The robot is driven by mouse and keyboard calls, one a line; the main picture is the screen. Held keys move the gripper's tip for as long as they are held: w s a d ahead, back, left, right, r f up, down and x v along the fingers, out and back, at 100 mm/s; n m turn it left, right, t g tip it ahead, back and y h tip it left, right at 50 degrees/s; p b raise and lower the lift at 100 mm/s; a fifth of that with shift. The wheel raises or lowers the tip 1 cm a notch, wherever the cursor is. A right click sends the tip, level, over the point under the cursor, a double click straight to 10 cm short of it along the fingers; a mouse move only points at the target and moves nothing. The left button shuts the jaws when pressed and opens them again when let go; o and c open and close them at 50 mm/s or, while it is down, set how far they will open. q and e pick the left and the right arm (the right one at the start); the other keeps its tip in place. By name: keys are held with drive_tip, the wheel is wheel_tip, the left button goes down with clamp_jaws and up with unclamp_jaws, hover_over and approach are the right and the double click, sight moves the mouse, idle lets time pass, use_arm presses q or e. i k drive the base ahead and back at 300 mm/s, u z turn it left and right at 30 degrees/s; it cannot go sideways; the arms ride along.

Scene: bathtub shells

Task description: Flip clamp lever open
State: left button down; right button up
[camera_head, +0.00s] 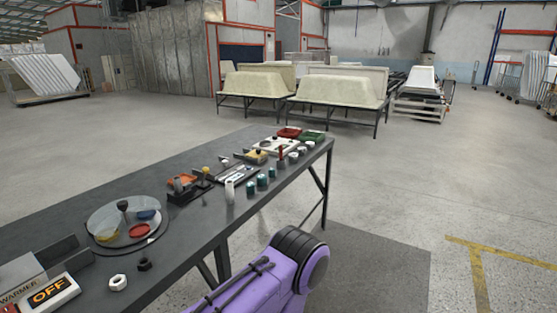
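The long dark workbench (110,190) runs from the lower left toward the middle of the head view. A group of small fixtures stands along it, too small for me to tell for sure which one is the clamp with the lever. One dark fixture with an orange part (182,181) has a yellow ball knob (206,169) beside it. A dark-framed plate (237,174) lies just beyond. A short red upright piece (281,153) stands farther along. Neither gripper shows in the view.
Several teal-and-white cylinders (262,181) and a white bottle (229,191) line the right edge. Open floor (400,190) lies to the right.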

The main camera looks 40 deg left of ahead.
sight(205, 171)
drive_tip(key=u, duration=0.15)
drive_tip(key=i, duration=1.25)
drive_tip(key=u, duration=1.25)
drive_tip(key=i, duration=0.85)
drive_tip(key=u, duration=1.15)
drive_tip(key=i, duration=0.25)
drive_tip(key=u, duration=0.15)
